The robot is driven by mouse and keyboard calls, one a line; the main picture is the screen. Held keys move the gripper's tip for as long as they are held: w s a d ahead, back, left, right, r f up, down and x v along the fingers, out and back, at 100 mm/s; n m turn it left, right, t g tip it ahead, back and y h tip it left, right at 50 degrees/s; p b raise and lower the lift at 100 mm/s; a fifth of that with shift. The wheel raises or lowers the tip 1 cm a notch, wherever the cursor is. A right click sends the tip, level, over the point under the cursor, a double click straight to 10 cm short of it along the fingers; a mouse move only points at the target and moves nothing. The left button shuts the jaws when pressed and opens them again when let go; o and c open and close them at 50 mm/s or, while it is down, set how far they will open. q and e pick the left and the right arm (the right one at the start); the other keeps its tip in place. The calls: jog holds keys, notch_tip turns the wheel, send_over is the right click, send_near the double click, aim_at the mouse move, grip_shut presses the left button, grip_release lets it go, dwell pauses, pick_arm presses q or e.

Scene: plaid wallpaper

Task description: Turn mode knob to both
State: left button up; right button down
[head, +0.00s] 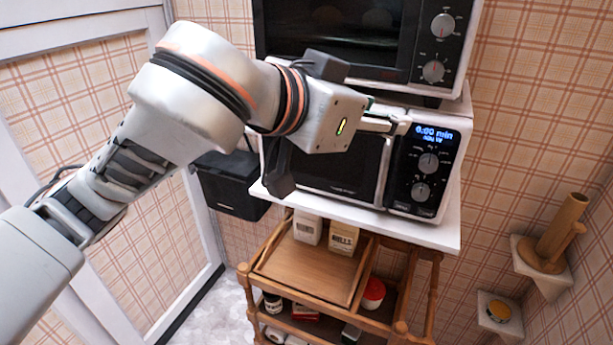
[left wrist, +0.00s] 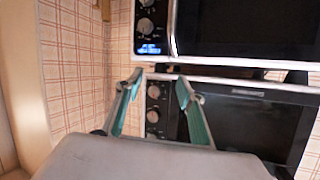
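A white and black upper oven (head: 340,40) shows two grey knobs on its right panel: an upper knob (head: 443,25) and a lower knob (head: 433,70). Their labels are too small to read. In the left wrist view the scene is inverted, and two oven knobs (left wrist: 153,92) (left wrist: 152,116) show between and beyond my fingers. My left gripper (head: 392,121) is in front of the microwave's top edge, below and left of the oven knobs. It also shows in the left wrist view (left wrist: 159,80), fingers apart and empty. My right gripper is not in view.
Below the oven, a microwave (head: 335,165) with a lit display (head: 436,133) and two knobs (head: 428,162) (head: 420,190) stands on a white shelf (head: 380,227). A wooden cart (head: 305,268) with jars and boxes is underneath. Wall shelves (head: 540,262) are at right.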

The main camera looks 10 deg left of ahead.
pick_arm(q)
jog(key=w+a+f+n+y, duration=0.1)
jog(key=w+a+f, duration=0.1)
jog(key=a+f, duration=0.3)
jog(key=w+a+f+n+t+y, duration=0.1)
jog(key=w+a+f, duration=0.2)
jog(key=f, duration=0.7)
jog(key=shift+w+a+t, duration=0.15)
jog(key=shift+a+t, duration=0.15)
jog(key=shift+a, duration=0.65)
jog(key=shift+f+n, duration=0.1)
jog(key=shift+n, duration=0.2)
